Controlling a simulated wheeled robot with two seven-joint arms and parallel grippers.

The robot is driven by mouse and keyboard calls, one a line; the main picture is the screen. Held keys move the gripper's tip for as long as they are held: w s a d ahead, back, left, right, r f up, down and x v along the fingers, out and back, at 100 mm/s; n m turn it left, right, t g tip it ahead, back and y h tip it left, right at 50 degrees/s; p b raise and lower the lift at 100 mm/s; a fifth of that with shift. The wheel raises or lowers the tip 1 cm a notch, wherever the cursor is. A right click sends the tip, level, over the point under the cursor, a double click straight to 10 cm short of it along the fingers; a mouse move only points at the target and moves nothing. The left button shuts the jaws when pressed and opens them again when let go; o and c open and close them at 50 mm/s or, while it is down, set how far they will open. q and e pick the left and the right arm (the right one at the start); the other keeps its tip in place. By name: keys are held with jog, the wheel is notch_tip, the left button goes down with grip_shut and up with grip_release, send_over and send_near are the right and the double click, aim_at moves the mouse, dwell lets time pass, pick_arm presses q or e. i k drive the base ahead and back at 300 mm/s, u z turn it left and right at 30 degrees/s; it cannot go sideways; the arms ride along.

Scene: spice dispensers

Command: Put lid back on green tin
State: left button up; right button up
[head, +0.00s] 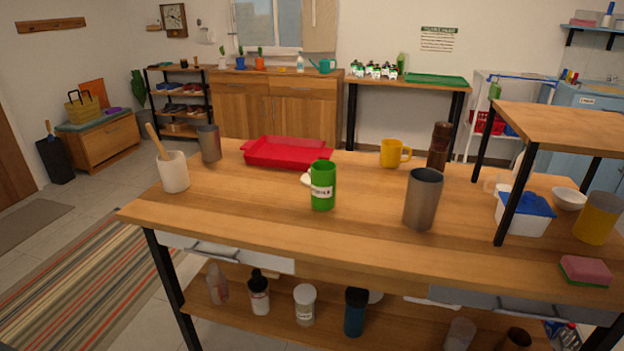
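A green tin (323,187) with a white label stands upright near the middle of the wooden table. Its top looks like an open rim, but it is too small to be sure. A small whitish object (306,180) lies just behind and left of the tin, partly hidden by it; I cannot tell what it is. I see no lid that I can clearly match to the tin. Neither of my grippers is in view.
A red tray (287,153) lies behind the tin. A grey metal cup (423,199) stands to its right, a yellow mug (393,153) behind right. A white crock (174,172) stands at left. A raised wooden shelf (563,124) covers the right side. The table front is clear.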

aim_at(322, 173)
jog(key=z, duration=1.4)
jog(key=i, duration=0.7)
jog(key=u, duration=2.6)
